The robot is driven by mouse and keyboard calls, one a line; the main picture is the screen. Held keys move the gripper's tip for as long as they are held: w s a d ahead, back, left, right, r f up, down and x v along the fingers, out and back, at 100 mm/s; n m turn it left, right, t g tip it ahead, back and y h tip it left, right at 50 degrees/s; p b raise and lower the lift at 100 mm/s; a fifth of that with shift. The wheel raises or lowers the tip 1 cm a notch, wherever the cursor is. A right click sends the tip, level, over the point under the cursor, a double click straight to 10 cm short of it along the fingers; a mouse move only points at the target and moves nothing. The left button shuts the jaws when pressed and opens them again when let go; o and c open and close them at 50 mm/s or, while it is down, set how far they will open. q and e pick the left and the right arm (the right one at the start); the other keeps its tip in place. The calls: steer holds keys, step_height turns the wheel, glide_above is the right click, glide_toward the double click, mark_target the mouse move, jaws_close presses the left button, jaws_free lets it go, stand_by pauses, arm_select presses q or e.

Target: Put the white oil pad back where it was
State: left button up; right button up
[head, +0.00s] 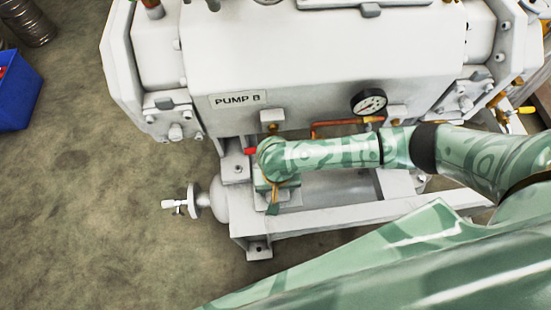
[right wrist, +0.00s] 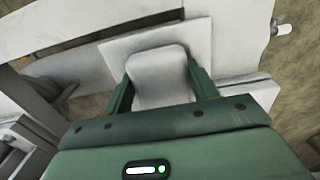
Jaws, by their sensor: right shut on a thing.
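The white oil pad (right wrist: 158,76) shows in the right wrist view as a pale block with a rounded top, between the two green fingers of my right gripper (right wrist: 160,72). The right gripper is shut on it. A flat white square (right wrist: 116,48) lies right behind the block; I cannot tell whether it is part of the pad or a separate plate. In the head view my right gripper (head: 273,193) points down over the white frame (head: 340,216) under the front of the pump (head: 310,65). There the arm hides the pad. My left gripper is not in view.
A pressure gauge (head: 368,103) and a copper pipe (head: 330,123) are close behind my right arm. A white cylinder end with a valve (head: 184,206) sticks out left of the frame. A blue bin (head: 18,95) stands at the far left. The floor at lower left is clear.

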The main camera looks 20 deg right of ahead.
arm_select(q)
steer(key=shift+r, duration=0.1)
arm_select(e)
steer(key=shift+r, duration=0.15)
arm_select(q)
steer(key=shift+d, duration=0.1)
arm_select(e)
steer(key=o, duration=0.9)
steer(key=shift+o, duration=0.2)
step_height(320, 180, up, 7)
steer(key=p, duration=0.5)
steer(key=shift+r, duration=0.2)
arm_select(q)
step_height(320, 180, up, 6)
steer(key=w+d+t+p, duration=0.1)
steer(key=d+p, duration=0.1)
steer(key=p, duration=0.1)
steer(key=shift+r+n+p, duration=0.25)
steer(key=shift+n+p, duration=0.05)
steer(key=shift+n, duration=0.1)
arm_select(e)
step_height(320, 180, up, 5)
steer(key=shift+f, duration=0.2)
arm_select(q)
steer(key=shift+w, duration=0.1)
